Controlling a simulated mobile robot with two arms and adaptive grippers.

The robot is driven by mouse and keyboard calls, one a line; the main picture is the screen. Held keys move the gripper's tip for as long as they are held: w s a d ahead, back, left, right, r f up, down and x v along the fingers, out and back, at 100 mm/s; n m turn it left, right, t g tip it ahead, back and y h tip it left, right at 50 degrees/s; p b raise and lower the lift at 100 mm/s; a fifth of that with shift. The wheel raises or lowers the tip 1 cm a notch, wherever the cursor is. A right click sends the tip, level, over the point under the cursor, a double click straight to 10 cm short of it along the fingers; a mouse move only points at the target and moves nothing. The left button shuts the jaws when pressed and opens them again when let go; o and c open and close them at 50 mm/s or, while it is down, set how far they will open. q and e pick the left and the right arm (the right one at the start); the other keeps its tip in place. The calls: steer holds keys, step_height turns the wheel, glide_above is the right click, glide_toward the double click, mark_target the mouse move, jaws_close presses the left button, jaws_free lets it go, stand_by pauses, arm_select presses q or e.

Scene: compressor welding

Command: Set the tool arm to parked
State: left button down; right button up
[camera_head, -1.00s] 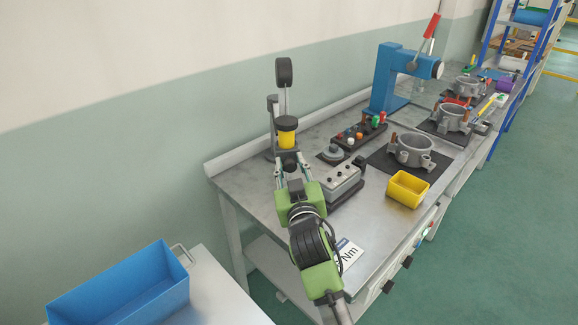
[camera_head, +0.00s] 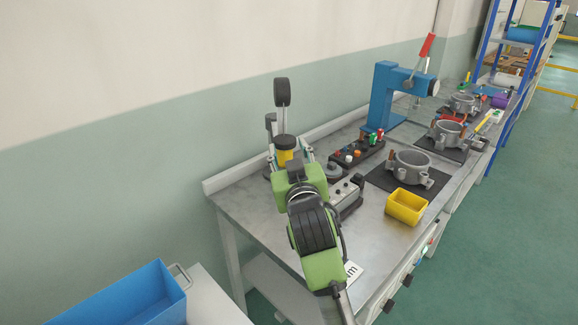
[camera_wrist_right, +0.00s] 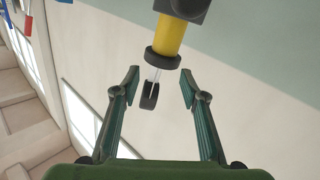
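The tool arm stands at the near left end of the workbench. It has an upright grey lever with a black rounded end (camera_head: 282,92) and a yellow cylinder with a black cap (camera_head: 286,142). My right gripper (camera_head: 292,157) is in front of the yellow cylinder and hides its lower part. In the right wrist view the gripper (camera_wrist_right: 160,84) is open. The yellow cylinder (camera_wrist_right: 170,38) lies beyond the fingertips, and the lever's black end (camera_wrist_right: 149,95) shows between the fingers, farther off. No contact is visible. My left gripper is not in view.
On the workbench (camera_head: 375,225) are a grey control box (camera_head: 346,196), a yellow bin (camera_head: 405,206), a grey ringed housing (camera_head: 409,166) on a black mat and a blue press (camera_head: 382,95). A blue crate (camera_head: 130,298) stands at lower left. The wall is close behind.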

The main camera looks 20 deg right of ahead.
steer(key=shift+r, duration=0.35)
steer(key=shift+f, duration=0.1)
steer(key=c, duration=0.5)
steer(key=shift+s+d+f+m, duration=0.2)
steer(key=shift+d+f+m, duration=0.1)
steer(key=shift+f, duration=0.15)
jaws_close()
steer(key=s+d+f+m+y+p, duration=0.2)
steer(key=s+d+f+m, duration=0.2)
steer(key=s+m, duration=0.3)
steer(key=s+d+f+m+y+p, duration=0.2)
steer(key=s+d+f+m, duration=0.15)
steer(key=s+m, duration=0.4)
steer(key=w+a+f+p, duration=0.1)
steer(key=w+a+p, duration=0.2)
steer(key=w, duration=0.8)
steer(key=shift+a+g+p, duration=0.3)
steer(key=shift+a+p, duration=0.05)
steer(key=shift+a, duration=0.6)
